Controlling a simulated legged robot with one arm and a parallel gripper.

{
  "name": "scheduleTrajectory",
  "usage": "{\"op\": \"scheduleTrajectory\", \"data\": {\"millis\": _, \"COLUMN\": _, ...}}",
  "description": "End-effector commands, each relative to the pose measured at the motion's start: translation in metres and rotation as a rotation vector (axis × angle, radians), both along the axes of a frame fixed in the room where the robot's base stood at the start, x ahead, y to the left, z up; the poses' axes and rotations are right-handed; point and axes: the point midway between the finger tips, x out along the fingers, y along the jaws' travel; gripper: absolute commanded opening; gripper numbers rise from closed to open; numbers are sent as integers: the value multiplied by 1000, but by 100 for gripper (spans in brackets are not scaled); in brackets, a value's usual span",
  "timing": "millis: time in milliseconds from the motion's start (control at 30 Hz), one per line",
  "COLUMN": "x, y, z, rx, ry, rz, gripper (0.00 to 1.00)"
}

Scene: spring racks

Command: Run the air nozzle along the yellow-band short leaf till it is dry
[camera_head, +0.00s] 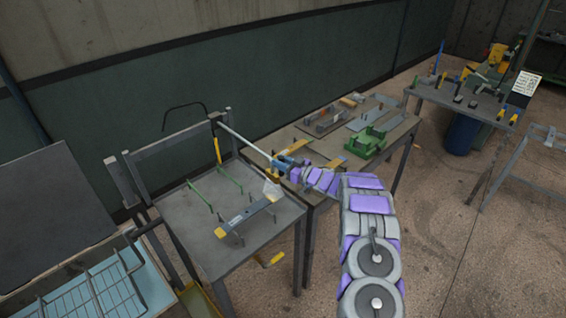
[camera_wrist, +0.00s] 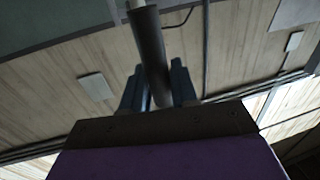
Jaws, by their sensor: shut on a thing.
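My gripper (camera_head: 284,165) is shut on the air nozzle, whose dark tube (camera_wrist: 150,50) runs between the fingers in the wrist view. In the head view a pale rod (camera_head: 243,141) reaches from the gripper toward the rack post. A whitish, see-through cone (camera_head: 272,188) shows just below the gripper, over the leaf's right end. The yellow-band short leaf (camera_head: 247,214) is a flat grey strip with yellow near both ends. It lies across the front of the near steel table (camera_head: 190,248). Whether its surface is wet is too small to tell.
Green-topped bars (camera_head: 229,178) stand on the near table behind the leaf. A second table to the right holds a green fixture (camera_head: 370,143) and grey strips. A blue tray with a wire rack (camera_head: 100,290) is at lower left. Open floor lies to the right.

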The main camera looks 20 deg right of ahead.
Motion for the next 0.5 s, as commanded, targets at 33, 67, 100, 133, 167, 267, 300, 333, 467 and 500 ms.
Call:
{"op": "scheduleTrajectory", "data": {"millis": 33, "x": -2, "y": 2, "z": -3, "rx": 0, "ry": 9, "rz": 0, "gripper": 0}}
{"op": "scheduleTrajectory", "data": {"millis": 67, "x": -2, "y": 3, "z": -4, "rx": -1, "ry": 10, "rz": 0, "gripper": 0}}
{"op": "scheduleTrajectory", "data": {"millis": 100, "x": -2, "y": 4, "z": -4, "rx": -1, "ry": 11, "rz": 0, "gripper": 0}}
{"op": "scheduleTrajectory", "data": {"millis": 133, "x": -2, "y": 4, "z": -4, "rx": -1, "ry": 11, "rz": 1, "gripper": 0}}
{"op": "scheduleTrajectory", "data": {"millis": 167, "x": -2, "y": 4, "z": -4, "rx": -1, "ry": 11, "rz": 1, "gripper": 0}}
{"op": "scheduleTrajectory", "data": {"millis": 267, "x": -1, "y": 0, "z": -4, "rx": 1, "ry": 8, "rz": 1, "gripper": 0}}
{"op": "scheduleTrajectory", "data": {"millis": 300, "x": 0, "y": -2, "z": -4, "rx": 2, "ry": 7, "rz": 1, "gripper": 0}}
{"op": "scheduleTrajectory", "data": {"millis": 333, "x": 0, "y": -3, "z": -4, "rx": 4, "ry": 6, "rz": 1, "gripper": 0}}
{"op": "scheduleTrajectory", "data": {"millis": 467, "x": 1, "y": -8, "z": -6, "rx": 8, "ry": 6, "rz": 2, "gripper": 32}}
{"op": "scheduleTrajectory", "data": {"millis": 500, "x": 1, "y": -8, "z": -6, "rx": 8, "ry": 6, "rz": 2, "gripper": 36}}
